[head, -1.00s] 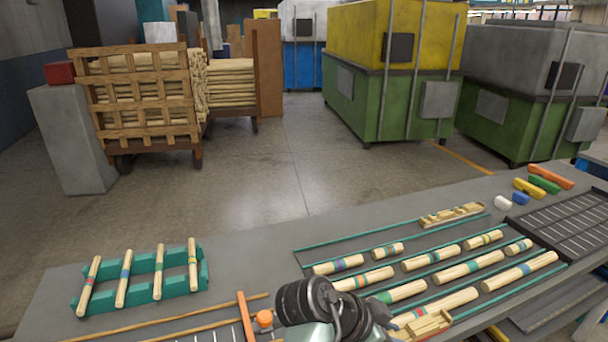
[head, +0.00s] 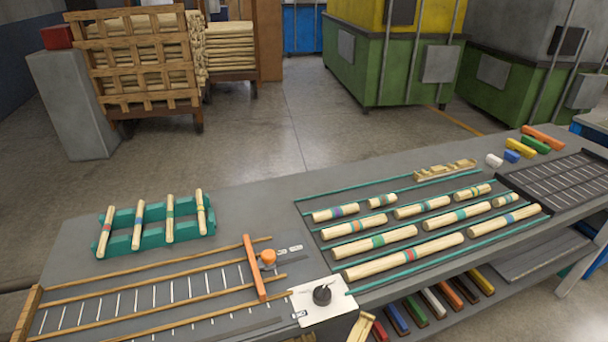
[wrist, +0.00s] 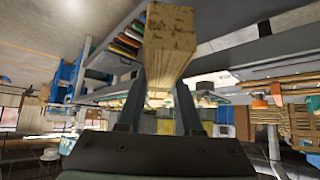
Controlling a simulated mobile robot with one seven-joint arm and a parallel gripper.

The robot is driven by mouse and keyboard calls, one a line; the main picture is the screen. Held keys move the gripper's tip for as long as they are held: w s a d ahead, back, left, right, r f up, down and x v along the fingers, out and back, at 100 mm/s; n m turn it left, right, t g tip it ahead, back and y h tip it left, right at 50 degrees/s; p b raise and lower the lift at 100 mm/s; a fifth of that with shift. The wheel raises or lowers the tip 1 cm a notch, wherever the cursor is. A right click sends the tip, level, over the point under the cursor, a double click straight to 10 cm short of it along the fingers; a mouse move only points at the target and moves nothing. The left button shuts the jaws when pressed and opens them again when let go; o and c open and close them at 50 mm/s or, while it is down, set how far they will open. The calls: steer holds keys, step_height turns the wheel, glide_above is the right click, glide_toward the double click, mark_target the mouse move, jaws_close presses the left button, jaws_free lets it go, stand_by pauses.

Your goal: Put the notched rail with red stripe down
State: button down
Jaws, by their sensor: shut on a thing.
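In the wrist view my gripper (wrist: 159,95) is shut on a pale wooden bar (wrist: 170,28), which stands out past the fingers and has dark flecks on its face. No red stripe shows on it from here, so I cannot confirm its marking. In the head view a short piece of pale notched wood (head: 366,328) shows at the bottom edge, below the bench front; it looks like the end of the held bar. My gripper is out of the head view. Another notched rail (head: 445,170) lies at the back of the grey bench.
The bench (head: 245,205) carries rows of striped dowels (head: 405,257) between green strips, a green rack (head: 135,243) with several dowels, a ruled wooden frame (head: 257,268), a white plate with a black knob (head: 322,294), and a dark tray (head: 560,180). Coloured blocks lie on the shelf below (head: 435,301).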

steer(key=s+a+f+n+t+y, duration=0.1)
steer(key=s+a+f+n+y, duration=0.3)
steer(key=s+a+f+n, duration=0.2)
steer(key=r+p, duration=0.4)
steer(key=p, duration=0.1)
steer(key=shift+s+a+r, duration=0.15)
steer(key=shift+a+r, duration=0.15)
steer(key=shift+r, duration=0.05)
